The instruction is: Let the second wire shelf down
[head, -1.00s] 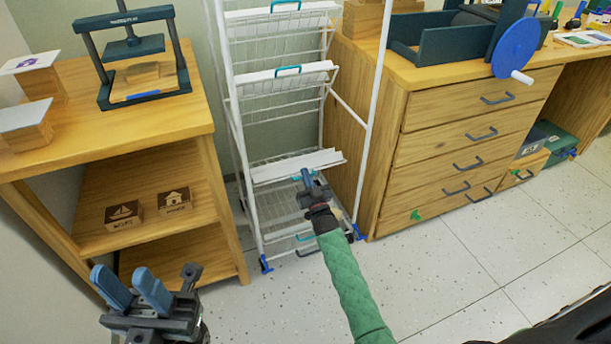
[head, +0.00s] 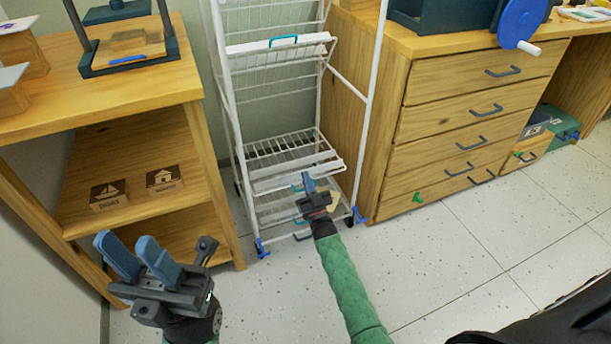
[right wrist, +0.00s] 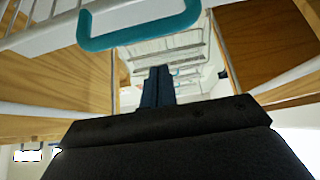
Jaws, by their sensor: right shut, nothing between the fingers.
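The white wire rack (head: 371,110) stands between two wooden units. Its second shelf from the bottom (head: 285,147) lies nearly flat, its white front edge lowest at the front. The shelf above it (head: 280,53) hangs steeply, with a teal handle (head: 284,39). My right gripper (head: 308,182) is shut and empty, just in front of the lowered shelf's front edge. In the right wrist view a teal handle (right wrist: 140,38) is close above its shut fingers (right wrist: 158,87); I cannot tell whether they touch. My left gripper (head: 140,258) is open and empty, low at the left.
A wooden shelf unit (head: 130,122) with a press (head: 122,40) and stamp blocks stands at the left. A drawer cabinet (head: 460,125) stands close on the rack's right. The speckled floor (head: 480,260) in front is clear. Blue-braked casters (head: 261,248) stick out at the rack's foot.

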